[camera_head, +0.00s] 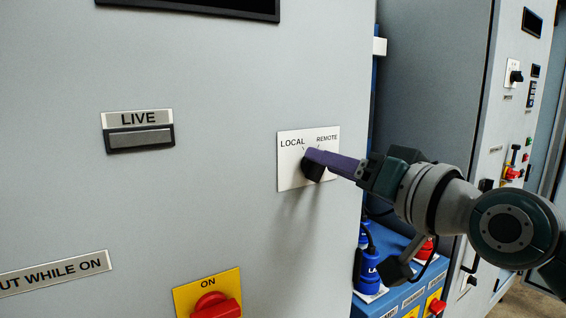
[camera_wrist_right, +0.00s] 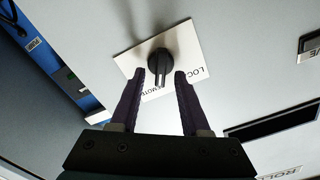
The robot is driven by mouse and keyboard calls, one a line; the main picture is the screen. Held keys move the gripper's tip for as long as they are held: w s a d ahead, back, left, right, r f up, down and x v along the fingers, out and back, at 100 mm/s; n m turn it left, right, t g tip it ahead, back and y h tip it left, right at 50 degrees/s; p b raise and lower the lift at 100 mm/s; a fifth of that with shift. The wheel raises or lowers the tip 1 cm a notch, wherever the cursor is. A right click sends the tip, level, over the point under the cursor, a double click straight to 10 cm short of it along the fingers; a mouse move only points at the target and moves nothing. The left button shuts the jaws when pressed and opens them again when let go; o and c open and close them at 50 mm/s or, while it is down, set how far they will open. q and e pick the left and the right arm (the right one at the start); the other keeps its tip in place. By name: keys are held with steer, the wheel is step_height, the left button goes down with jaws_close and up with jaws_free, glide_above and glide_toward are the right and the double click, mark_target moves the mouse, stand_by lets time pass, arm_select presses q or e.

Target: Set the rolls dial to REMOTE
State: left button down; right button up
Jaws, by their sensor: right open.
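The rolls dial is a black knob (camera_head: 313,171) on a white plate (camera_head: 290,176) marked LOCAL at left and REMOTE at right. In the head view my right gripper (camera_head: 307,156) hides much of the knob. In the right wrist view the knob (camera_wrist_right: 160,62) shows whole, its ridge running nearly up and down the picture; I cannot tell which label it points at. There my right gripper (camera_wrist_right: 159,74) is open, its purple fingers to either side of the knob's lower part with gaps showing. I cannot tell whether the tips reach around it. My left gripper is not in view.
A LIVE indicator (camera_head: 139,138) is on the panel to the left. A red ON switch (camera_head: 215,304) on a yellow plate is below. Blue connectors (camera_head: 368,268) and a blue box (camera_head: 412,283) are beyond the panel's right edge, beneath my right arm.

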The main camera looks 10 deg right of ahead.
steer(key=b+v, duration=0.1)
steer(key=v, duration=0.9)
stand_by(0.4)
